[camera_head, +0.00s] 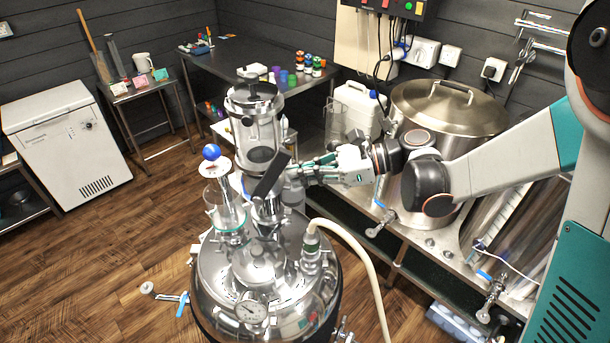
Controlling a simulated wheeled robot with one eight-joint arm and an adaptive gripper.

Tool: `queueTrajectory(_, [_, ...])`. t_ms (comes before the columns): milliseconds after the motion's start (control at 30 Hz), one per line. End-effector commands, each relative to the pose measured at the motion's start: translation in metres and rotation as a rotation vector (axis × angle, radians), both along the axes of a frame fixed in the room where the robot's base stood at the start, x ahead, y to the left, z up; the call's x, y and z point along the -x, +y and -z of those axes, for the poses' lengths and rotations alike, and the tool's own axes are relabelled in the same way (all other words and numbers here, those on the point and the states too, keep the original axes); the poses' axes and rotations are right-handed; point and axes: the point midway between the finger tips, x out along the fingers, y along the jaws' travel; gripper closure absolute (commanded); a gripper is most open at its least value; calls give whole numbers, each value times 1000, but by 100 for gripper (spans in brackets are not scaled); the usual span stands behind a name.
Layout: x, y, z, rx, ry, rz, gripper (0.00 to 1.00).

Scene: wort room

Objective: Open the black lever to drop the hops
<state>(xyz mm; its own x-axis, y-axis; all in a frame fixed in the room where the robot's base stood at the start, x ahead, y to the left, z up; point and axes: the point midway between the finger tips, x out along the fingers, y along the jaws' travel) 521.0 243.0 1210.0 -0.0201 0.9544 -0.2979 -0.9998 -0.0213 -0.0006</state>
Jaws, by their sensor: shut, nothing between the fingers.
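The black lever (271,175) is a flat dark handle on the neck below the clear hop cylinder (255,125). It stands tilted, its upper end leaning to the right. My gripper (293,174) comes in from the right and is shut. Its fingertips are right at the lever's right side; I cannot tell whether they touch it. The cylinder has metal rims and a lid, and stands on the steel tank (225,265). A dark round plate shows inside the cylinder near its bottom. Hops are not clearly visible in it.
A smaller glass vessel with a blue ball (211,152) stands left of the lever. A hose fitting (311,248) with a cream hose rises at right, and a gauge (251,312) is in front. A large lidded pot (450,108) stands behind my arm.

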Motion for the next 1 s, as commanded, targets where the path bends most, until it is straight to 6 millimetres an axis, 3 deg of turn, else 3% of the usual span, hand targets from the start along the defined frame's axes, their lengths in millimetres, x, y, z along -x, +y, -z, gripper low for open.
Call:
queueTrajectory(233, [1, 4, -6, 31, 1, -2, 100])
queueTrajectory(600, [2, 28, -31, 269, -6, -5, 100])
queueTrajectory(1000, [1, 39, -34, 276, -6, -1, 100])
